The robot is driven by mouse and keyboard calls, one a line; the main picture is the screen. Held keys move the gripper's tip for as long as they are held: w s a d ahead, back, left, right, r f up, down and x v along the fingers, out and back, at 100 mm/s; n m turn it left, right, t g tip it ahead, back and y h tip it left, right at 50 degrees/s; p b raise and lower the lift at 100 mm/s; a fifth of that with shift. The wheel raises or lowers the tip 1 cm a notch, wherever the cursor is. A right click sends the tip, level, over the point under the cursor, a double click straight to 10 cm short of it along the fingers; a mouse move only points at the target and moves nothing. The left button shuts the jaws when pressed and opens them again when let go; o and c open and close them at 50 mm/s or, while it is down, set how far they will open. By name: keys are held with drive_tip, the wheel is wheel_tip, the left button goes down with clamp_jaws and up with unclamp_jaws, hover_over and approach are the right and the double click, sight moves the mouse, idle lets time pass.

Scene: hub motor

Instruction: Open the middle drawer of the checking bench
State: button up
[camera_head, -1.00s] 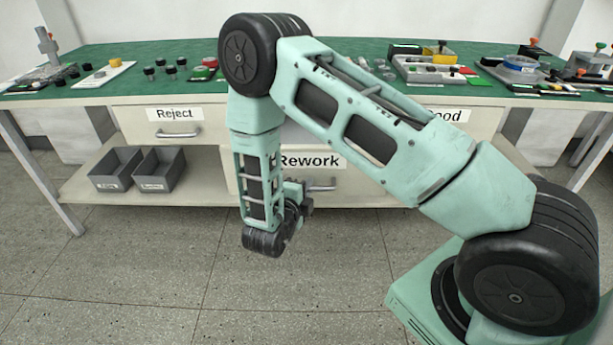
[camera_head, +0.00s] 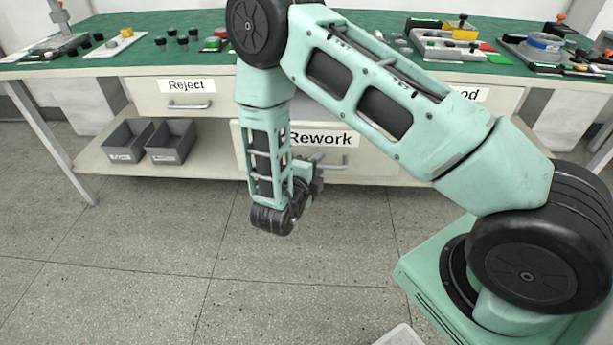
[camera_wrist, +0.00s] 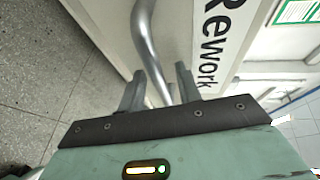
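The checking bench (camera_head: 470,140) has a Reject drawer at left, a drawer at right mostly behind my arm, and a lower middle drawer labelled Rework (camera_head: 372,140). The middle drawer's grey bar handle (camera_head: 345,163) shows just right of my gripper (camera_head: 318,178).
Two grey bins (camera_head: 126,141) stand on the lower shelf (camera_head: 88,160), left of the middle drawer. Fixtures and parts (camera_head: 450,45) lie on the green bench top.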

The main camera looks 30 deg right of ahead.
drive_tip(key=v, duration=1.7)
